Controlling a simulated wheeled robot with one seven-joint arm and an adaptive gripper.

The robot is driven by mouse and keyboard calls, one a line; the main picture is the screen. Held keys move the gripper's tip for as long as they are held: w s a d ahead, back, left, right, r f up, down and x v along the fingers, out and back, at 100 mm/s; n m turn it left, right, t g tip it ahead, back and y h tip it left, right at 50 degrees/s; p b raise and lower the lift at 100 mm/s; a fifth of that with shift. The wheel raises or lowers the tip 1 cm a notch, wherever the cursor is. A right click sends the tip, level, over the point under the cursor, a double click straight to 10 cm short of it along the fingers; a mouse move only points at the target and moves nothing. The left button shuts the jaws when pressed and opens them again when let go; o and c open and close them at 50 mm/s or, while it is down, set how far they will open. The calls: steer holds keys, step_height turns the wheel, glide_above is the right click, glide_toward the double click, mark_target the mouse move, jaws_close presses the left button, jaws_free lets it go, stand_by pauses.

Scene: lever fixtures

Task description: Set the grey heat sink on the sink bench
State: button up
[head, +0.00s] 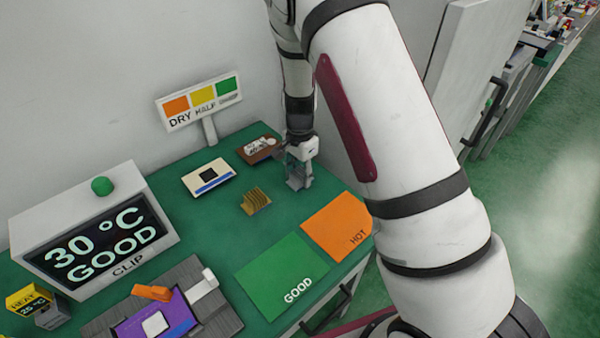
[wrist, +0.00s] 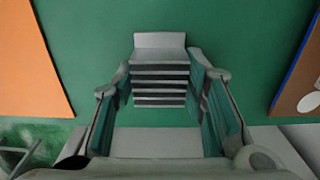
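The grey heat sink (wrist: 160,84), with a flat pale face and dark-lined fins, stands between my gripper's fingers (wrist: 160,75) in the wrist view. The fingers lie along both its sides; I cannot tell whether the pads touch it. In the head view my gripper (head: 299,178) is low over the back right of the green bench top (head: 222,235), and the heat sink is partly hidden by the fingers there. At the front, a purple board (head: 155,318) with a pale square chip and an orange lever (head: 151,293) sits on a grey base. No part is labelled sink bench.
A gold finned sink (head: 256,201) stands left of my gripper. A brown card (head: 259,149) and a cream card (head: 208,178) lie behind it. Green GOOD (head: 281,276) and orange HOT (head: 338,227) pads lie in front. A display (head: 95,237) reads 30 °C GOOD CLIP.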

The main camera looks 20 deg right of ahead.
mark_target(300, 172)
steer(key=shift+o, duration=1)
step_height(300, 172, up, 12)
steer(key=r, duration=0.1)
steer(key=s+a+r+n+t+y, duration=0.15)
steer(key=s+r+n, duration=0.45)
steer(key=s+r, duration=0.75)
steer(key=s+d+r+n+t+h, duration=0.1)
steer(key=s+r+n, duration=0.3)
steer(key=s, duration=1.3)
steer(key=n+t, duration=0.1)
steer(key=n, duration=0.2)
steer(key=shift+s+d+r+n, duration=0.2)
steer(key=shift+s+n, duration=0.1)
steer(key=shift+s, duration=0.1)
steer(key=shift+t+h, duration=0.25)
